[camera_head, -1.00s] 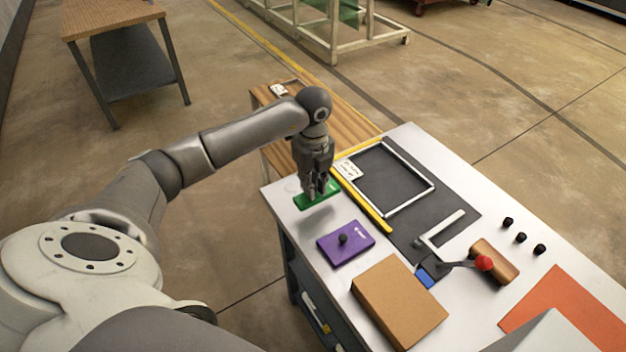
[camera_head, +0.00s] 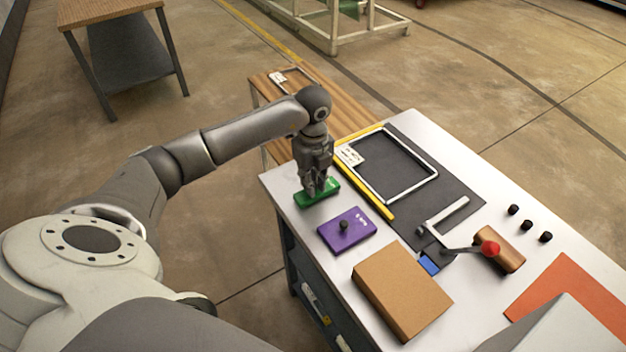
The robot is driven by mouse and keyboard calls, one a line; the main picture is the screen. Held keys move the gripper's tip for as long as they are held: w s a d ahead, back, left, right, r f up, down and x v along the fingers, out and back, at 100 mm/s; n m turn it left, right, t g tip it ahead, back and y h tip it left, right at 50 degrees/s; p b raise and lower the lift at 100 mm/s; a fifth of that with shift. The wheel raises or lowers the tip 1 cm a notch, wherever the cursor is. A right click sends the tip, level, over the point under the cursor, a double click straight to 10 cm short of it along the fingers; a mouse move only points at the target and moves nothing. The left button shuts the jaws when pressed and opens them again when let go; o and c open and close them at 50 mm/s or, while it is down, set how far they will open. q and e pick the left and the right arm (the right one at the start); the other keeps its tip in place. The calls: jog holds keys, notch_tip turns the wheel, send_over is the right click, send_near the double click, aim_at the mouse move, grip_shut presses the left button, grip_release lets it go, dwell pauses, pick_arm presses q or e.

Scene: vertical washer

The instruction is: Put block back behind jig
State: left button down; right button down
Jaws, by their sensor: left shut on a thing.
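A green block (camera_head: 305,199) is in my left gripper (camera_head: 319,189), at the far left corner of the white tabletop. The gripper points down and is shut on the block, covering part of its top. The block is flat and at or very near the table surface; I cannot tell if it touches. A jig with a white rectangular frame (camera_head: 411,194) lies on a dark mat to the right of the block, with a yellow bar (camera_head: 372,197) along its left side. My right gripper is out of view.
A purple block (camera_head: 338,234) with a black knob sits just in front of the green block. A brown box (camera_head: 403,292), a red-ended lever (camera_head: 489,248), a copper-coloured block (camera_head: 508,257), black knobs (camera_head: 513,210) and an orange sheet (camera_head: 560,288) occupy the table. A wooden table (camera_head: 322,98) adjoins behind.

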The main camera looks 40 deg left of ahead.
pick_arm(q)
jog(key=shift+f, duration=0.15)
jog(key=c, duration=1.3)
grip_release()
jog(key=shift+r+p, duration=2.9)
jog(key=shift+r, duration=1.1)
jog(key=shift+d, duration=0.1)
